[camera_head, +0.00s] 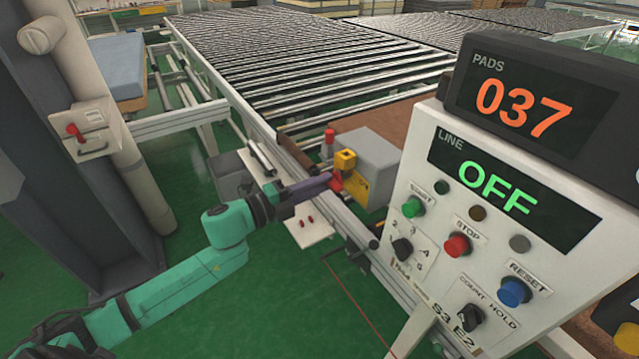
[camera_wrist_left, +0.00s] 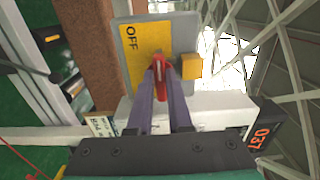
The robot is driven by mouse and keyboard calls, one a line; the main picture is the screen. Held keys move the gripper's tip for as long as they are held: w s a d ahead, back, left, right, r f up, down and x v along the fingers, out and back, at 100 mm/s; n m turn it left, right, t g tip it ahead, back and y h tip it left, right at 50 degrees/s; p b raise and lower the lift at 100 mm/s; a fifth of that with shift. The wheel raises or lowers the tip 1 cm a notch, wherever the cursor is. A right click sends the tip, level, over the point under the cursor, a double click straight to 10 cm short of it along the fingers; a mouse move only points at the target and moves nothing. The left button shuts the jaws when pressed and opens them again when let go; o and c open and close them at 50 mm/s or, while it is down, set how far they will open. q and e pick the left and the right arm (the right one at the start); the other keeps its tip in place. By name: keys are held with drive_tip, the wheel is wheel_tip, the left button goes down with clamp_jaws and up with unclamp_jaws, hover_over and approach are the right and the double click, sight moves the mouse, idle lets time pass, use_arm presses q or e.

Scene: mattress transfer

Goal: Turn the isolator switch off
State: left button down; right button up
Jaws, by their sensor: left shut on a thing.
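The isolator switch is a grey box (camera_head: 372,160) with a yellow plate and a red handle (camera_head: 336,181), beside the roller conveyor. In the left wrist view the yellow plate (camera_wrist_left: 148,42) reads OFF at its upper left, and the red handle (camera_wrist_left: 159,68) stands between my fingers. My left gripper (camera_head: 327,183) reaches in from the left and is shut on the red handle; its purple fingers also show in the left wrist view (camera_wrist_left: 160,85). Part of the plate is hidden behind the fingers. My right gripper is not in view.
A white control panel (camera_head: 424,165) with buttons and knobs stands close at right; its line display (camera_head: 510,195) reads OFF and its pads display (camera_head: 520,100) reads 037. A yellow block (camera_head: 345,161) sits on the box's edge. A grey column (camera_head: 50,200) stands at left.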

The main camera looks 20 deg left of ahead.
use_arm(q)
drive_tip(key=c, duration=0.8)
unclamp_jaws()
drive_tip(key=shift+c, duration=0.2)
drive_tip(key=shift+s+a, duration=0.1)
drive_tip(key=b+v, duration=0.2)
drive_tip(key=v, duration=1.2)
drive_tip(key=shift+s+b, duration=0.2)
drive_tip(key=shift+b, duration=0.15)
drive_tip(key=shift+w, duration=0.1)
drive_tip(key=shift+a+f, duration=0.1)
drive_tip(key=shift+a, duration=0.05)
